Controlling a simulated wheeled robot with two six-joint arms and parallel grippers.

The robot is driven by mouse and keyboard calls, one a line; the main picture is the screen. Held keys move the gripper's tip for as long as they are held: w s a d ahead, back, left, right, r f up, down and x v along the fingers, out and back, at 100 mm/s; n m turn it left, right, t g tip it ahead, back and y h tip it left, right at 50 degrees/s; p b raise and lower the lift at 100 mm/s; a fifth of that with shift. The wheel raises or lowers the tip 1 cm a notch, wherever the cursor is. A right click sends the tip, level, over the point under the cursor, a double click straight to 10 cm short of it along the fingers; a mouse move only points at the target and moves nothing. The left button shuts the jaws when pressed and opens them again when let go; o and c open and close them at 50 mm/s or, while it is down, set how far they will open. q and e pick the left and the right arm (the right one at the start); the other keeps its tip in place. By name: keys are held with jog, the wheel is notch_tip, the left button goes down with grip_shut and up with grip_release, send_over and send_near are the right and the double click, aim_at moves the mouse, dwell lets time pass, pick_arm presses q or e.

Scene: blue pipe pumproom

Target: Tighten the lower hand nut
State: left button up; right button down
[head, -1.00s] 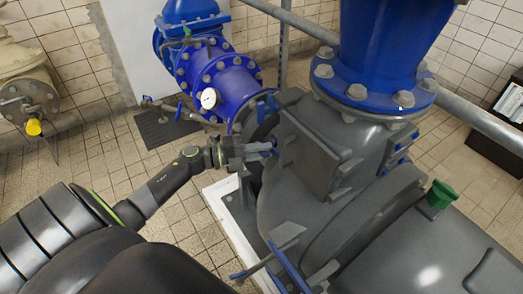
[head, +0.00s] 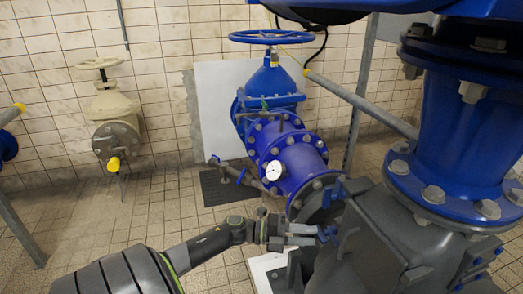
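My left gripper (head: 312,235) reaches in from the lower left, its two grey fingers apart and pointing right. Its fingertips are right beside a small blue hand nut (head: 328,235) on the near-left side of the dark grey pump housing (head: 370,245). I cannot tell whether the fingers touch the nut. Part of the nut's shape is hard to make out at this size. My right gripper is not in view.
A blue flanged pipe with a dial gauge (head: 274,170) and a blue handwheel valve (head: 270,38) stand behind. A large blue flanged column (head: 465,130) rises at the right. A beige valve (head: 115,125) is at the left wall. Tiled floor (head: 130,215) is clear at left.

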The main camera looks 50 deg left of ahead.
pick_arm(q)
jog(key=v, duration=1.3)
jog(key=shift+s+a, duration=0.15)
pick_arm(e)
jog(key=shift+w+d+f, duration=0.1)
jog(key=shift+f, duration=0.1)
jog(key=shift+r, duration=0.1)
